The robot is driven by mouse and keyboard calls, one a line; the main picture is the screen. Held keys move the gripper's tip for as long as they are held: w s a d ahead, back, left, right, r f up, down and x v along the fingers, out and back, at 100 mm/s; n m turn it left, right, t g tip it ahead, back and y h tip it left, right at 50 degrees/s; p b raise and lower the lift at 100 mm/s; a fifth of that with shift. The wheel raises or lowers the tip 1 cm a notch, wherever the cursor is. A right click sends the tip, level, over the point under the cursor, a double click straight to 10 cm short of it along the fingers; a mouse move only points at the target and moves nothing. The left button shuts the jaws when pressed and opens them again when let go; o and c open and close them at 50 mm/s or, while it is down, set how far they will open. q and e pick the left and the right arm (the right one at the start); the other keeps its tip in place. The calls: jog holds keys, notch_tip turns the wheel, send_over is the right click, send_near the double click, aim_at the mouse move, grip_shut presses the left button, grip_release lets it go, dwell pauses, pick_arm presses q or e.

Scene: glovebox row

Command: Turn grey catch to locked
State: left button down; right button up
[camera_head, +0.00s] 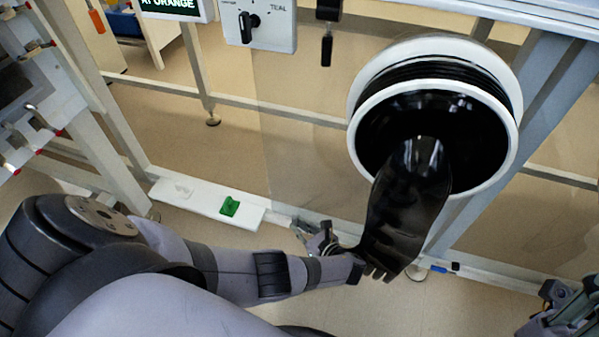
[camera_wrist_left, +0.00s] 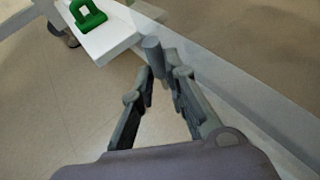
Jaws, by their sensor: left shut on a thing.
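My left gripper (camera_head: 314,234) is low in front of the glovebox frame, just left of the hanging black glove. In the left wrist view its two fingers (camera_wrist_left: 165,78) converge at the tips on a small grey upright peg, which I take for the grey catch (camera_wrist_left: 152,48). The gripper is shut on it. The catch's base and its locked or unlocked marking are hidden or too small to read. In the head view the catch is not clear beside the fingers. My right gripper (camera_head: 566,312) is at the bottom right corner, partly cut off.
A black glove (camera_head: 398,215) hangs from a large round port (camera_head: 433,120) close to my left gripper. A white ledge (camera_head: 178,196) carries a green bracket (camera_head: 229,206). A knob panel (camera_head: 260,25) is above. A blue piece (camera_head: 439,269) sits on the lower rail.

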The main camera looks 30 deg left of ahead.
pick_arm(q)
jog(key=c, duration=1.9)
grip_release()
jog(key=v, duration=1.2)
jog(key=shift+f, duration=0.1)
